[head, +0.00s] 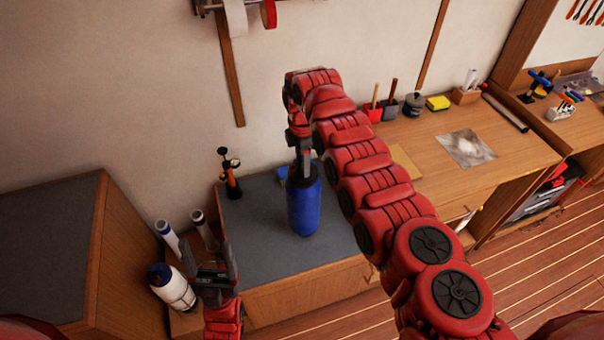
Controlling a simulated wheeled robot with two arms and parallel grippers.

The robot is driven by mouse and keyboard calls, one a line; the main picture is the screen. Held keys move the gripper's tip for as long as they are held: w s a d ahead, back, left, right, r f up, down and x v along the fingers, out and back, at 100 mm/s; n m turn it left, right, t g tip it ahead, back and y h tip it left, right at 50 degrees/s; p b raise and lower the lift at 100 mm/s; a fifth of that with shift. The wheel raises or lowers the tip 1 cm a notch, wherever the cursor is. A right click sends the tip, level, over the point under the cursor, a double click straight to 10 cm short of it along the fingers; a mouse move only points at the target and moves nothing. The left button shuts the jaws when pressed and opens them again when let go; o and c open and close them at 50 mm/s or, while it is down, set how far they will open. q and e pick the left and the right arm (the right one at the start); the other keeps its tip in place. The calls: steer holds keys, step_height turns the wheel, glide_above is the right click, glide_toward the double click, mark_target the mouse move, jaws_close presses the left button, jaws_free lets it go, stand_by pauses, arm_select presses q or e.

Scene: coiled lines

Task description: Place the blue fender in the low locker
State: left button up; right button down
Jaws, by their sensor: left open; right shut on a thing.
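The blue fender (304,208) is a blue cylinder with a dark top, upright in the middle of the head view. My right gripper (304,168) is shut on its top from above. The fender appears over the grey-topped low cabinet (262,262); I cannot tell whether its base touches the top. My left gripper (213,262) is open and empty at the lower left, in front of a white bottle-shaped thing with a dark blue end (172,288). I cannot make out which part is the low locker.
A black and orange item (229,172) stands at the cabinet's back left. White rolls (168,240) stand left of it. A taller grey-topped cabinet (45,245) fills the left. The wooden bench (505,150) on the right holds a yellow sponge (438,103) and tools.

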mark_target(303, 194)
steer(key=shift+w+a+f+b, duration=0.1)
steer(key=shift+w+b, duration=0.05)
steer(key=shift+b, duration=0.15)
steer(key=shift+f, duration=0.35)
steer(key=shift+f+b, duration=0.3)
steer(key=shift+f, duration=0.9)
steer(key=shift+f, duration=0.15)
steer(key=shift+c, duration=1)
jaws_free()
